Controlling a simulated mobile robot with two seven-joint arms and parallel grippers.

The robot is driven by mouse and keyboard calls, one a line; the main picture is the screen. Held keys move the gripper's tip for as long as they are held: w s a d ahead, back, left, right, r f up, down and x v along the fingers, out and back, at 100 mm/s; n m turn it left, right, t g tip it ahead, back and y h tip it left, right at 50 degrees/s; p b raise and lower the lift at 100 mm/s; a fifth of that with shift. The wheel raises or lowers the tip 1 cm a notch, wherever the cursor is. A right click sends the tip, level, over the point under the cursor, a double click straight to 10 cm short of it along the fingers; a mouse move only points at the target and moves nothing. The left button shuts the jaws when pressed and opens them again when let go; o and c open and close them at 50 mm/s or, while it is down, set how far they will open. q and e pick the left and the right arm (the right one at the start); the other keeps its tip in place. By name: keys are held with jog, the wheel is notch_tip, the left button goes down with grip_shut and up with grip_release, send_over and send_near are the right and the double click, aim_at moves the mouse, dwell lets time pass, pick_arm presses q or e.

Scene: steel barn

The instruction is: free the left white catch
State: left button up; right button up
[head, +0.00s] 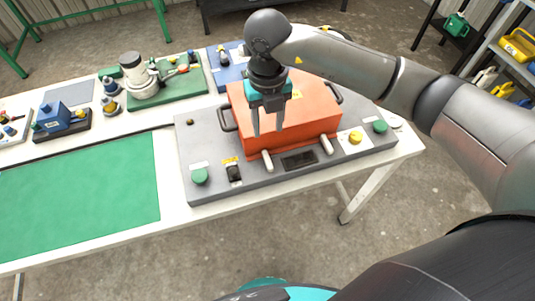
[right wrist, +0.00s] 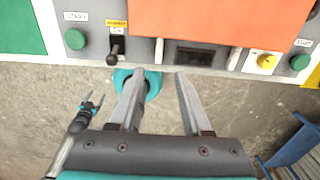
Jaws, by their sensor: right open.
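The left white catch (head: 267,160) is a short pale bar at the front of an orange cover (head: 290,105); it also shows in the right wrist view (right wrist: 159,50). A matching right white catch (head: 326,146) sits further right. My right gripper (head: 268,133) points down, open and empty, with its fingertips near the left catch, apart from it as far as I can tell. In the right wrist view the catch lies just beyond the gap between the fingers. My left gripper (right wrist: 93,103) shows small in that view, its fingers apart, away from the station.
The grey base (head: 215,187) carries a green button (head: 200,176), a black toggle switch (head: 234,172), a dark panel (head: 299,160), a yellow knob (head: 355,137) and another green button (head: 380,126). A green mat (head: 80,195) lies clear at the left.

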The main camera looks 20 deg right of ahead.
aim_at(268, 159)
notch_tip(268, 159, down, 13)
jog(key=shift+b, duration=0.35)
jog(key=shift+c, duration=0.4)
grip_shut()
